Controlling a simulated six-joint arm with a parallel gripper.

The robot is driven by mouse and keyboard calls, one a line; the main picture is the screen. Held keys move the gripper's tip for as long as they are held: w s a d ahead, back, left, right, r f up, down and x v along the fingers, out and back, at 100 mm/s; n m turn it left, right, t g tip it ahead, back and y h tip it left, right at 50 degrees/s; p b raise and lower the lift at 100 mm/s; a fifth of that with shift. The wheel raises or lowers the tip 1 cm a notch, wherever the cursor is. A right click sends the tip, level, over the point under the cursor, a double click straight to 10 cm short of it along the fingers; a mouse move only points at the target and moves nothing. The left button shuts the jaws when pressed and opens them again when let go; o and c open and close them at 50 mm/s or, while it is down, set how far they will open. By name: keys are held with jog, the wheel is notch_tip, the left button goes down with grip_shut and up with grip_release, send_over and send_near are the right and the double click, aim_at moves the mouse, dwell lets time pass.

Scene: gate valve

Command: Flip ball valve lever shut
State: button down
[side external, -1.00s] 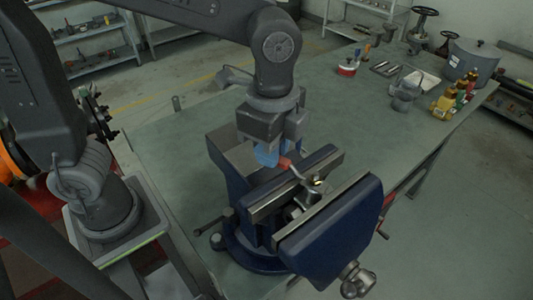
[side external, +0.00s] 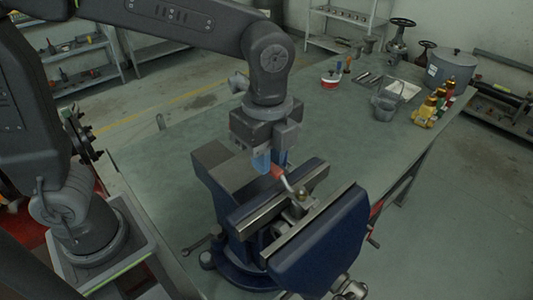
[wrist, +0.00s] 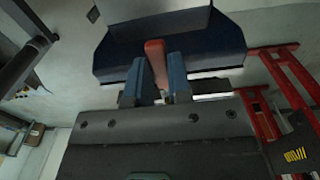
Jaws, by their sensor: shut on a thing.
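The ball valve (side external: 300,201) sits between the vise jaws, with its metal lever rising up and left to a red grip (side external: 278,172). My gripper (side external: 269,162) points down at the lever's end, left of the valve body. In the wrist view, the blue fingers of my gripper (wrist: 165,80) are shut on the red grip (wrist: 155,60), one on each side. The lower part of the lever and the valve body are hidden in the wrist view.
The blue vise (side external: 320,240) stands on the green bench (side external: 170,150), its jaws close under my gripper. The bench behind the vise is mostly clear.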

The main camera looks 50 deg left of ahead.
jog(key=shift+w, duration=0.1)
jog(key=c, duration=1)
grip_release()
jog(key=shift+c, duration=0.2)
jog(key=shift+r, duration=0.1)
notch_tip(320, 180, up, 14)
jog(key=shift+a+f, duration=0.1)
jog(key=shift+f, duration=0.1)
jog(key=s+a+f+n+t, duration=0.2)
jog(key=s+a+f+n, duration=0.2)
jog(key=a+n, duration=0.3)
jog(key=s+a+f+n+t, duration=0.3)
jog(key=s+a+f+n, duration=0.2)
jog(key=n, duration=0.6)
notch_tip(320, 180, down, 2)
jog(key=a, duration=0.3)
jog(key=shift+f+t, duration=0.25)
jog(key=shift+t, duration=0.05)
